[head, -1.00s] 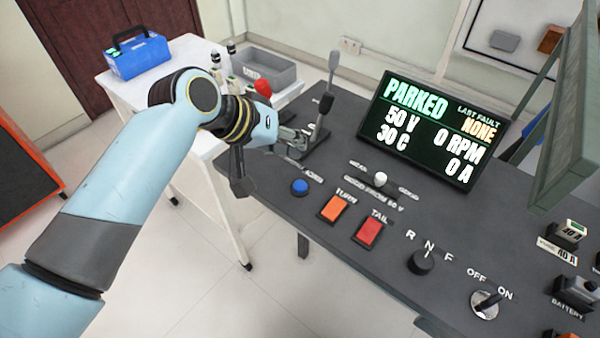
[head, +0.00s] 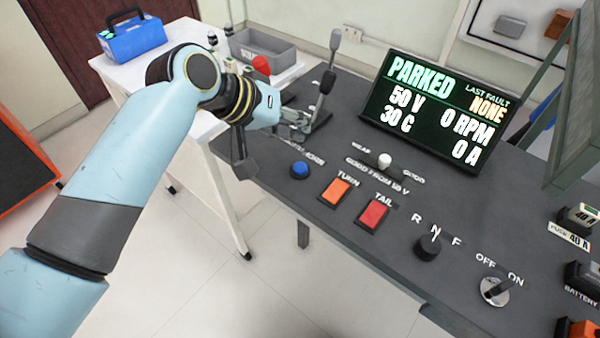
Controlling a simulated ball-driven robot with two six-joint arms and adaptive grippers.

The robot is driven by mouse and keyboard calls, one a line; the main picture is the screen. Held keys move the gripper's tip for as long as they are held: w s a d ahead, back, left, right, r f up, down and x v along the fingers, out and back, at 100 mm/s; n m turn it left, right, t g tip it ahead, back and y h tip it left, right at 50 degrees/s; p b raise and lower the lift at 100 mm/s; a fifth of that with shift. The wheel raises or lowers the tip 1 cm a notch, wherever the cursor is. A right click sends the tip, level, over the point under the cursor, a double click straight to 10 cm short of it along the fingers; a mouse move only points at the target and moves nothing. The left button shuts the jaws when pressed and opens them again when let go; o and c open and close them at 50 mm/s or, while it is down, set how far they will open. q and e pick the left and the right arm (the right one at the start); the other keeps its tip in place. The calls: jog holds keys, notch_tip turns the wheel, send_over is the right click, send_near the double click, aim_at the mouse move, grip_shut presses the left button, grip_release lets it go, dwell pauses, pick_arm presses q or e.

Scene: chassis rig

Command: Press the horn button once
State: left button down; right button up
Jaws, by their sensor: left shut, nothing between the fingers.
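The blue round button (head: 299,169) sits on the dark panel at its left end, in front of a white label that is too slanted and blurred to read fully. My left gripper (head: 298,131) is at the end of the pale blue arm, behind the blue button in the head view and apart from it. It is shut and empty, and its fingertips are partly lost against the dark levers beside them. My right gripper is not in view.
An orange switch (head: 335,192), a red switch (head: 373,215), a knob (head: 428,247) and a key switch (head: 495,290) lie to the right. The display (head: 435,110) reads PARKED. A white table (head: 185,50) stands behind.

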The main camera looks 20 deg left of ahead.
aim_at(298, 165)
pick_arm(q)
notch_tip(298, 165, down, 4)
jog(key=b, duration=0.3)
jog(key=shift+b, duration=0.4)
jog(key=shift+f, duration=0.95)
jog(key=shift+f, duration=0.1)
jog(key=shift+f, duration=0.25)
jog(key=shift+f, duration=0.45)
dwell(0.6)
dwell(0.3)
jog(key=shift+r+p, duration=0.8)
jog(key=shift+p, duration=0.05)
